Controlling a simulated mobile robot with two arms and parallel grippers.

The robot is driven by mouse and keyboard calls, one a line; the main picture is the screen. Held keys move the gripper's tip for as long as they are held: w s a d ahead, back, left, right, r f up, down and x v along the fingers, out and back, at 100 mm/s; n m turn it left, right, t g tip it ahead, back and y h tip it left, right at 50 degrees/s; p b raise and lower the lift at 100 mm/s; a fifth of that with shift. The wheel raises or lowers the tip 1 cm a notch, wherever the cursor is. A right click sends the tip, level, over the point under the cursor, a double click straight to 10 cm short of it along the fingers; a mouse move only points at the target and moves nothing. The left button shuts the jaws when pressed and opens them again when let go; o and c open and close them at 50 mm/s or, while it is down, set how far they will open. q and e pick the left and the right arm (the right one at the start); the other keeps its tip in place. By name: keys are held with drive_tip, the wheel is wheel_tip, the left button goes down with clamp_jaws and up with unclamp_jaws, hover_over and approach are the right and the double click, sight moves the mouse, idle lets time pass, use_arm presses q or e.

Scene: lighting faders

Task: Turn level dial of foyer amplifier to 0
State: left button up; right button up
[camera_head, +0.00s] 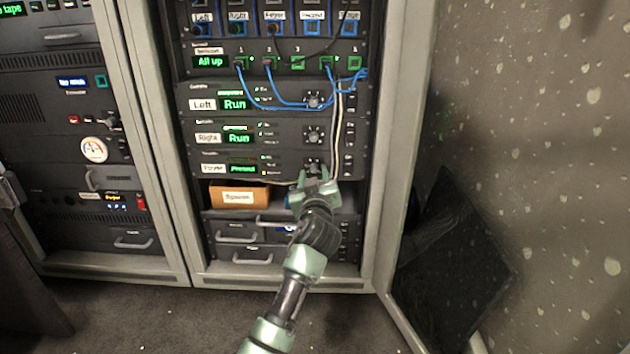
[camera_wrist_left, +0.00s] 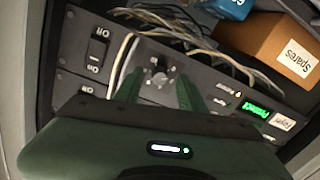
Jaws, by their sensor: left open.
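The foyer amplifier (camera_head: 228,168) is the lowest of three similar units in the rack, with a "Foyer" label and a green "Protect" display. Its level dial (camera_head: 312,166) is partly covered by my gripper in the head view. In the left wrist view the dial (camera_wrist_left: 159,74) is a dark knob with marks around it. My left gripper (camera_head: 314,184) is open in front of the unit, and in the wrist view its fingers (camera_wrist_left: 158,90) are on either side of the dial. I cannot tell whether they touch it.
The amplifiers labelled Left (camera_head: 203,104) and Right (camera_head: 208,138) sit above, both showing "Run". A brown "Spares" box (camera_head: 237,197) stands on the shelf below. Loose pale cables (camera_wrist_left: 190,55) run close to the dial. An open rack door (camera_head: 405,130) is on the right.

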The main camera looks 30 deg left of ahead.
use_arm(q)
drive_tip(key=shift+w+a, duration=0.15)
drive_tip(key=shift+w, duration=0.05)
drive_tip(key=shift+c, duration=0.3)
clamp_jaws()
drive_tip(key=shift+n, duration=1.6)
drive_tip(key=shift+o, duration=0.3)
unclamp_jaws()
